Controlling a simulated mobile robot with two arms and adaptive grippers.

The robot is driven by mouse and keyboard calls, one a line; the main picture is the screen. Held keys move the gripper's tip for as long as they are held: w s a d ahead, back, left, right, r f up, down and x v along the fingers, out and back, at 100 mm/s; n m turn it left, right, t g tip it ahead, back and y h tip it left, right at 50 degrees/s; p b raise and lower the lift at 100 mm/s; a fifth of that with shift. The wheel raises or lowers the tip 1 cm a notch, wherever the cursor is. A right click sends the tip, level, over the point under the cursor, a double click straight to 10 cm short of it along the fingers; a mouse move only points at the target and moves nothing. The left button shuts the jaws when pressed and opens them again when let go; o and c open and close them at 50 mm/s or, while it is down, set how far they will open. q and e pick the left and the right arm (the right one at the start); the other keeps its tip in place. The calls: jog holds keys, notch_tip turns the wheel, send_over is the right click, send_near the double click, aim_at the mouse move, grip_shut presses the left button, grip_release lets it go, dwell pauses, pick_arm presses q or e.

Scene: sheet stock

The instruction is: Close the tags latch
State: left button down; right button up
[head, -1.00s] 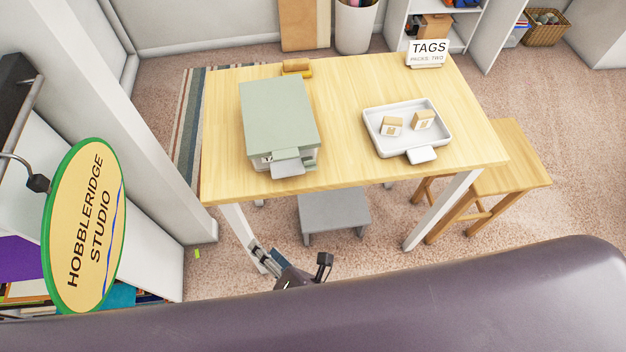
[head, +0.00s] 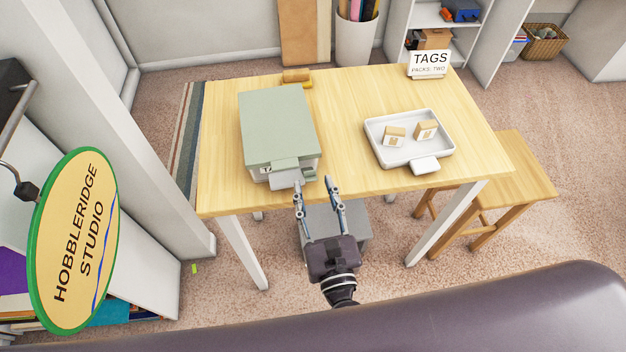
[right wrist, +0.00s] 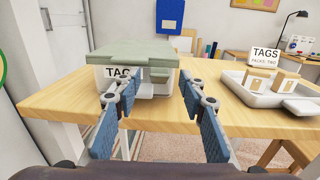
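The tags box (head: 308,161) stands near the table's front edge, its green lid (head: 277,118) down. A label reading TAGS shows on its front in the right wrist view (right wrist: 117,72). The latch (head: 286,179) is a pale grey flap sticking outward from the box front; it also shows in the right wrist view (right wrist: 160,74). My right gripper (head: 314,185) is open and empty, just in front of the box by the table edge, its left finger close to the flap. Whether they touch I cannot tell. My left gripper is not in view.
A white tray (head: 376,131) with two small packs (head: 395,136) lies on the right of the table (head: 350,92). A TAGS sign (head: 429,63) stands behind it.

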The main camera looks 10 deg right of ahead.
aim_at(312, 178)
jog(key=shift+w, duration=0.95)
jog(key=shift+c, duration=0.6)
grip_shut()
jog(key=r+g+p, duration=0.1)
jog(key=p, duration=0.3)
jog(key=r+g+p, duration=0.1)
jog(key=p, duration=0.4)
jog(key=shift+w+a, duration=0.1)
jog(key=shift+w, duration=0.3)
jog(key=shift+f+g+p, duration=0.1)
jog(key=shift+g+p, duration=0.3)
jog(key=shift+p, duration=0.45)
jog(key=shift+w+f, duration=0.1)
jog(key=shift+f, duration=0.05)
